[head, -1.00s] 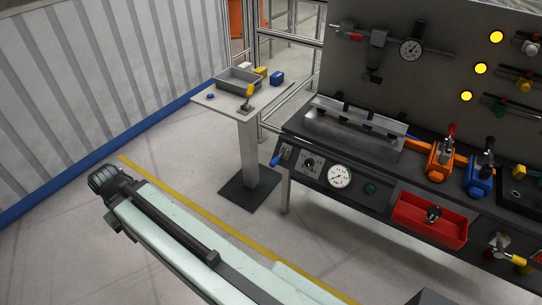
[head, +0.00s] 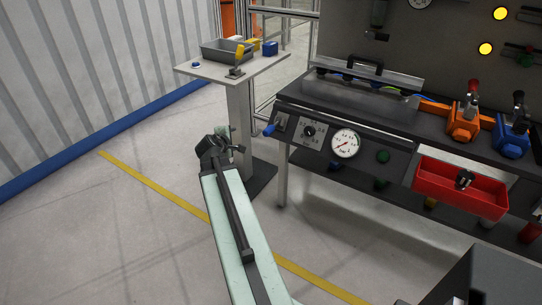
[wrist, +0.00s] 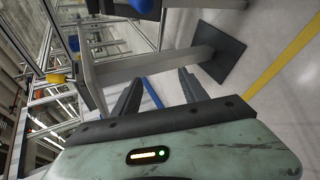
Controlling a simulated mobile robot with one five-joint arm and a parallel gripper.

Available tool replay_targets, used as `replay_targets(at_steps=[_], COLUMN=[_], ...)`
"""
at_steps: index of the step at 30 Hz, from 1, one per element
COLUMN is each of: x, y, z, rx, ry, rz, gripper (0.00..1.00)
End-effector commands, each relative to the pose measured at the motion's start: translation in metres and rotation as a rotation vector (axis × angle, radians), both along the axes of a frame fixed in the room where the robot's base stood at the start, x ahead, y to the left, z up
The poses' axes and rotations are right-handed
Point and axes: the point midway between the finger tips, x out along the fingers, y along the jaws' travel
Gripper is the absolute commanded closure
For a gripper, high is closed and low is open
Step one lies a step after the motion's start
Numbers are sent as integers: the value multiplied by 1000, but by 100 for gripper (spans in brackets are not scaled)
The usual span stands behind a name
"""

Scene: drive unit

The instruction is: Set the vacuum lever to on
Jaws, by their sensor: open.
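A lever with a blue grip (head: 270,130) sticks out at the left end of the bench's sloping front panel (head: 318,142) in the head view. It sits beside a small switch plate, a black knob (head: 309,131) and a round white gauge (head: 345,143). I cannot read the labels or tell its setting. My gripper (head: 236,141) is left of the lever and apart from it, in front of the side table's post. In the wrist view my gripper (wrist: 160,78) is open, with nothing between its fingers. A dark blue shape (wrist: 145,5) is cut off at that view's top edge; I cannot tell what it is.
A side table (head: 205,68) with a grey bin (head: 226,50) and small blocks stands behind my gripper. A red tray (head: 462,188) and orange (head: 463,122) and blue (head: 511,135) clamp-like units are further right. The floor in front is clear.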

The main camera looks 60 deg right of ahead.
Motion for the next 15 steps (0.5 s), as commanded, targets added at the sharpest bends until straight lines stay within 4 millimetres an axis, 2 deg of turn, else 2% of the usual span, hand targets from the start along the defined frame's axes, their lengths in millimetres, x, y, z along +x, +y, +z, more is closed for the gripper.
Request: replay_targets(at_steps=[1, 3, 6, 10, 15], x=[-19, -39, -59, -78, -81], y=[-33, -65, -93, -114, -118], z=[-36, -42, -43, -27, -23], rx=[-87, -195, -298, -379, -400], ry=[47, 118, 198, 272, 291], rz=[13, 44, 74, 97, 105], gripper=[49, 49, 49, 49, 49])
